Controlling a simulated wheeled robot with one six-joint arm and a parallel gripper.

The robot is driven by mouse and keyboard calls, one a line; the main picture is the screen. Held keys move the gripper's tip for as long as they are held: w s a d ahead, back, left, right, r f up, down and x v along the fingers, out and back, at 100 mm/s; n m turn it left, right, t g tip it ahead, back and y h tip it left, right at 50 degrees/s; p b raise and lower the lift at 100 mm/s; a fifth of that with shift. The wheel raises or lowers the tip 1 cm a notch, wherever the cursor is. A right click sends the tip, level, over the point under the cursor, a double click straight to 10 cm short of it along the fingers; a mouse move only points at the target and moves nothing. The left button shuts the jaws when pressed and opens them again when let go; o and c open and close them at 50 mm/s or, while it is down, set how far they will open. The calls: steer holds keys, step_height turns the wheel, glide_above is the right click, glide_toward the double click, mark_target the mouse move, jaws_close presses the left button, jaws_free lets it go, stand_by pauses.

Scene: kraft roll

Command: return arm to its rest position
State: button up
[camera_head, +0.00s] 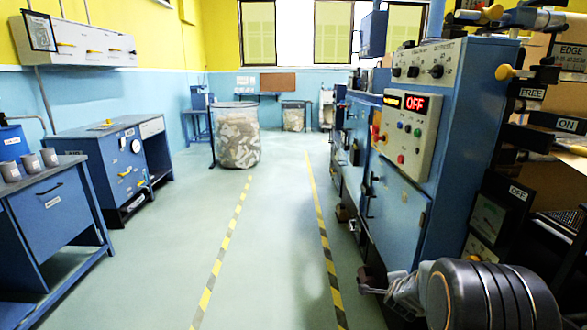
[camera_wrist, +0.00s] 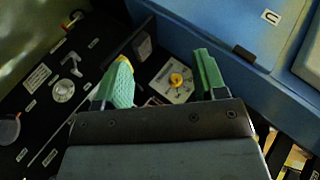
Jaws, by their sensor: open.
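My gripper (camera_wrist: 161,58) shows in the wrist view with its two green fingers spread apart and nothing between them. Beyond the fingers is a black panel (camera_wrist: 38,100), with a small pale plate carrying a yellow knob (camera_wrist: 177,80) that appears between the fingers. I cannot tell how far the fingers are from the panel. In the head view, a dark rounded part of my arm fills the lower right corner, beside the blue machine (camera_head: 470,130); the gripper's fingers cannot be made out there.
The machine's control box (camera_head: 408,122) has a red OFF display. Signs FREE, ON and OFF stand at the right. Blue benches (camera_head: 100,165) line the left. A wire bin (camera_head: 238,140) stands at the back. The floor (camera_head: 270,250) between striped lines is clear.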

steer(key=s+a+r+n+g+y+p, duration=0.1)
steer(key=s+a+r+n+y+p, duration=0.2)
steer(key=r, duration=0.4)
steer(key=s+a+r+n+p, duration=0.1)
steer(key=a+r+n+p, duration=0.15)
steer(key=a+r, duration=0.35)
steer(key=s+a+r+n+g+p, duration=0.1)
steer(key=s+a+r+n+p, duration=0.1)
steer(key=s+r+n+p, duration=0.1)
steer(key=s+a+r+n+g+y+p, duration=0.1)
steer(key=s+a+r+n+g+p, duration=0.1)
steer(key=s+r, duration=0.5)
steer(key=s+a+r+n+g+p, duration=0.2)
steer(key=s+r+n+p, duration=0.3)
steer(key=s+n, duration=0.3)
steer(key=shift+s+a+r+y+p, duration=0.2)
steer(key=shift+s+a+y+p, duration=0.15)
steer(key=shift+s+a, duration=0.55)
steer(key=shift+s+d, duration=0.1)
steer(key=shift+d, duration=0.05)
steer(key=shift+c, duration=0.4)
